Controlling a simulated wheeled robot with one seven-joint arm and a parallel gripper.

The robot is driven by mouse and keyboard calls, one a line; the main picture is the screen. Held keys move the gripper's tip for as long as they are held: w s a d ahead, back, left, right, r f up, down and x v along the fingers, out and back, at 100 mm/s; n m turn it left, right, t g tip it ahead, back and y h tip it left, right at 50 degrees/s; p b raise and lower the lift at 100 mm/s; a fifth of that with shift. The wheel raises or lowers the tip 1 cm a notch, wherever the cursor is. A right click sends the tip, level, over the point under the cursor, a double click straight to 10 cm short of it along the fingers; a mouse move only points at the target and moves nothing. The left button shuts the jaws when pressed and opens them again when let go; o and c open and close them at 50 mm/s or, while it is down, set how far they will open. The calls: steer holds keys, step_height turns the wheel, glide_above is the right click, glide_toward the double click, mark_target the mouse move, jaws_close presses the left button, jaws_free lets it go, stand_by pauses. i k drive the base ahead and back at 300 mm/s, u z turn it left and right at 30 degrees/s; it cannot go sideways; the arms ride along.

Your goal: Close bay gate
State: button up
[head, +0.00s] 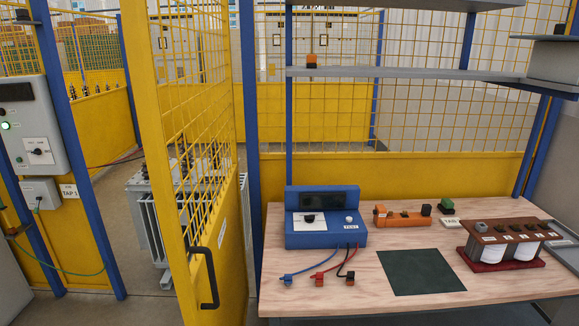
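The bay gate (166,120) is a yellow panel with mesh above and a solid sheet below. It stands ajar, swung out toward me, with its far edge by the blue post (252,100) beside the bench. A black handle (209,280) sits low on its near edge. The bay opening shows between the gate and the blue post at the left (75,150). A grey finned transformer (150,215) stands inside, partly hidden by the gate. My gripper is not in view.
A wooden bench (330,285) fills the right, holding a blue test set (325,238) with leads, an orange device (402,218) and a core with white coils (510,228). A grey shelf (420,74) hangs above. A control box (30,125) is on the left. Floor shows left of the gate.

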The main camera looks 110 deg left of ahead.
mark_target(214, 290)
steer(key=i, duration=0.35)
steer(key=u, duration=4.25)
steer(key=i, duration=1)
steer(key=z, duration=0.05)
steer(key=k, duration=0.65)
steer(key=u, duration=0.35)
steer(key=i, duration=1.2)
steer(key=z, duration=0.2)
